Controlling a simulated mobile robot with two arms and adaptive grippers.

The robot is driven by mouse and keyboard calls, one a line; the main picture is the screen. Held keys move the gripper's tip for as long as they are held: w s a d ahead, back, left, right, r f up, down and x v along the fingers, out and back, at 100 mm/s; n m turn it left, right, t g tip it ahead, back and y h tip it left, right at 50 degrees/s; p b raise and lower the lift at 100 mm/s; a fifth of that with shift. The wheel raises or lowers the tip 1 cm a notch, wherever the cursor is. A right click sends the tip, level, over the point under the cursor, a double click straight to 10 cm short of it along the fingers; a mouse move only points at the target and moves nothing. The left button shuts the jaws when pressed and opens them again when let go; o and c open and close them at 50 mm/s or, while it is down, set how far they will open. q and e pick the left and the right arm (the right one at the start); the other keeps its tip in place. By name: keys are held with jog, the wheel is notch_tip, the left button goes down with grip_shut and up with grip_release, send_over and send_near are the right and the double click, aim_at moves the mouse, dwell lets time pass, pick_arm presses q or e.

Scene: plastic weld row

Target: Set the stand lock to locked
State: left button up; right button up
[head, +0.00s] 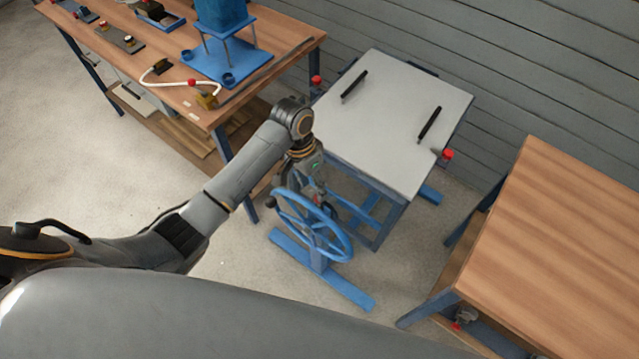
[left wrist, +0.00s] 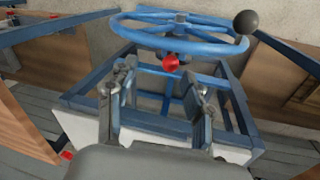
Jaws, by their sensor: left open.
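The stand is a blue frame with a light grey top (head: 395,115) and a blue handwheel (head: 315,222) on its near side. The handwheel fills the upper part of the left wrist view (left wrist: 135,32). A small red knob (left wrist: 171,62), which may be the stand lock, shows below the wheel hub. Whether it is locked I cannot tell. My left gripper (head: 312,190) is at the wheel's upper edge. In the left wrist view its two fingers (left wrist: 162,88) are apart with nothing between them, and the red knob is beyond them. My right gripper is not in view.
A wooden bench (head: 285,45) with a blue fixture and tools stands upper left. Another wooden table (head: 560,235) is at right. Two black bars (head: 430,123) lie on the stand top, with a red knob (head: 447,154) at its right edge. Blue feet reach across the floor.

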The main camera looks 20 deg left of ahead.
pick_arm(q)
jog(key=w+a+r, duration=0.2)
jog(key=w+r, duration=0.2)
jog(key=shift+g, duration=0.3)
jog(key=x, duration=1.3)
jog(key=shift+w+d+f, duration=0.1)
jog(key=shift+w+f, duration=0.05)
jog(key=shift+f, duration=0.25)
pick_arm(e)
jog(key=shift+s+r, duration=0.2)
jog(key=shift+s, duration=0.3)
pick_arm(q)
jog(key=shift+c, duration=0.2)
grip_shut()
